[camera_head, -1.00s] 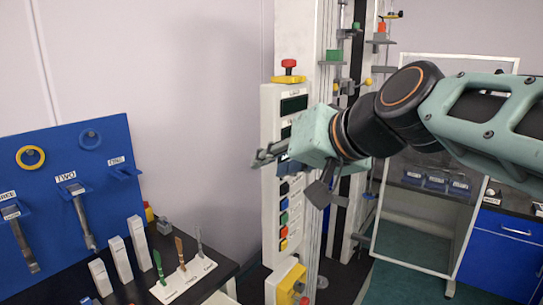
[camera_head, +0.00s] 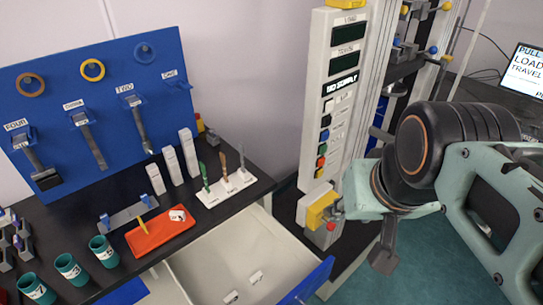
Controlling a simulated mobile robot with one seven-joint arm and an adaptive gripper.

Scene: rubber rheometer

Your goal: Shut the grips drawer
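An open drawer (camera_head: 215,250) with a pale interior and a blue front (camera_head: 312,281) sticks out from under the black bench at the bottom middle. Two small pale pieces lie inside it. No label naming it is readable. My gripper's teal body (camera_head: 362,188) is right of the drawer and appears higher in the picture, in front of the machine column. A dark part (camera_head: 385,258) hangs below my wrist. My fingertips cannot be made out, so whether they are open or shut does not show. Nothing is visibly held.
The black bench (camera_head: 130,190) carries an orange tray (camera_head: 160,236), teal cups (camera_head: 70,268), white blocks and a stand of coloured tools. A blue board (camera_head: 60,80) with hung grips stands behind. The control column (camera_head: 330,90) with a yellow box (camera_head: 320,210) rises right of the drawer.

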